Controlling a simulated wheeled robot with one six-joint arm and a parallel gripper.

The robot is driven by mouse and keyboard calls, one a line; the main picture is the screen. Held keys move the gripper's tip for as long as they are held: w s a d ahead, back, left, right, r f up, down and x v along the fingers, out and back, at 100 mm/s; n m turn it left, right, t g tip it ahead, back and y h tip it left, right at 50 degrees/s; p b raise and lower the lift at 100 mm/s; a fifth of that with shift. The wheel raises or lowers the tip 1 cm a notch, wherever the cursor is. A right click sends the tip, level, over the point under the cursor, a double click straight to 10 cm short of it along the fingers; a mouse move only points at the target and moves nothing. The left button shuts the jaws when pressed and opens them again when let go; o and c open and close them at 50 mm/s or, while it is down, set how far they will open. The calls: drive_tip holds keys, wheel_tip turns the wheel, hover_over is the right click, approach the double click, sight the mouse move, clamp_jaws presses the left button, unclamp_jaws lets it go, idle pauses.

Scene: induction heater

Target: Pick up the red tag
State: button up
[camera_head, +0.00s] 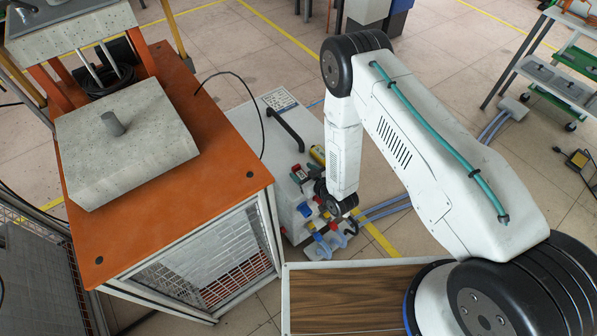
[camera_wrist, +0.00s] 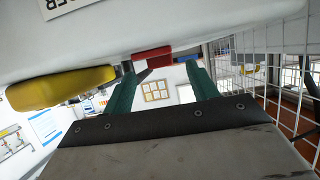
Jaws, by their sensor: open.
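In the wrist view a red piece (camera_wrist: 152,57), likely the red tag, hangs from the edge of a white surface. It lies ahead of my gripper (camera_wrist: 160,75), whose two green fingers are spread apart with the piece showing between their tips. The left fingertip appears close to it; I cannot tell whether they touch. My arm hides most of my gripper there.
A yellow handle (camera_wrist: 62,88) sticks out left of the red piece, and a blue part (camera_wrist: 188,57) is on its right. A wire mesh (camera_wrist: 285,80) stands at the right. In the head view an orange-topped bench (camera_head: 190,195) stands left of the unit.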

drive_tip(key=shift+x, duration=1.45)
drive_tip(key=shift+r, duration=0.1)
drive_tip(key=c, duration=1)
drive_tip(key=shift+c, duration=0.3)
drive_tip(key=shift+r, duration=0.1)
